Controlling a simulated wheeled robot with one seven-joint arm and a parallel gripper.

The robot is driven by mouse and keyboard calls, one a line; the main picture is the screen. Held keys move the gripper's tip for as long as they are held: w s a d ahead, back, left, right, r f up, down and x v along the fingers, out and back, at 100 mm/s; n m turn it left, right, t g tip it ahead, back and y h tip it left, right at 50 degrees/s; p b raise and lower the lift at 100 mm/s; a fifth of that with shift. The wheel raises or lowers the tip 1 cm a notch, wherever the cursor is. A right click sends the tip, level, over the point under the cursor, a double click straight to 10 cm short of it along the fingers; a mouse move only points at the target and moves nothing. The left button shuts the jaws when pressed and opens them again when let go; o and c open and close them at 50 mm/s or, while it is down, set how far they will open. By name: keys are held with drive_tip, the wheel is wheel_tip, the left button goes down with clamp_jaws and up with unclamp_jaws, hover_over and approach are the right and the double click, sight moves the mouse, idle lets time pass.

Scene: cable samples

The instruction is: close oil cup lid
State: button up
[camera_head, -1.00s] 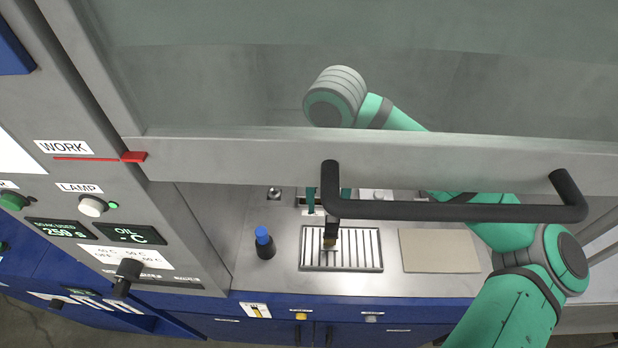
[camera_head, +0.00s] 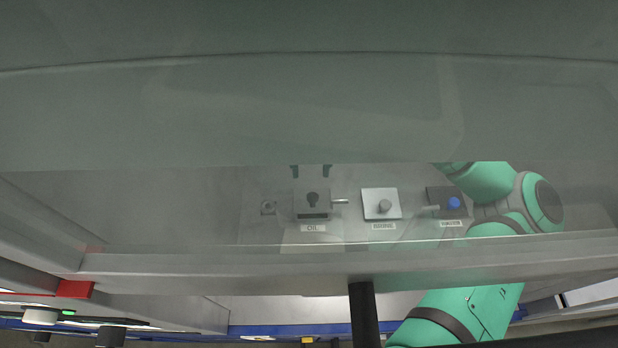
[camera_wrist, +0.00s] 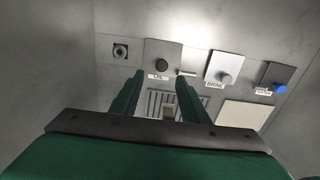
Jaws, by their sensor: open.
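The oil cup (camera_head: 312,200), labelled OIL, is a grey square unit with a dark knob, seen through glass at the back of the chamber. A dark strip shows along its front edge. In the wrist view its plate and knob (camera_wrist: 163,57) show between and beyond my fingers. I cannot tell whether the lid stands tilted up or lies flat. My gripper (camera_head: 310,171) shows only as two dark fingertips just above the cup in the picture. In the wrist view my gripper (camera_wrist: 160,85) is open and empty, its two green fingers apart, with no visible contact with the cup.
Right of the oil cup are a brine lid (camera_head: 381,204) and a dark plate with a blue knob (camera_head: 453,203). A round fitting (camera_wrist: 121,50) is to the left. A slotted grate (camera_wrist: 155,103) and beige pad (camera_wrist: 243,114) lie nearer. A black handle post (camera_head: 363,315) stands in front.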

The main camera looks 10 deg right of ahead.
drive_tip(key=f, duration=0.6)
drive_tip(key=s+f, duration=0.1)
drive_tip(key=f, duration=0.2)
drive_tip(key=shift+d, duration=0.25)
drive_tip(key=shift+w+f, duration=0.15)
drive_tip(key=shift+f, duration=0.55)
drive_tip(key=shift+a, duration=0.1)
clamp_jaws()
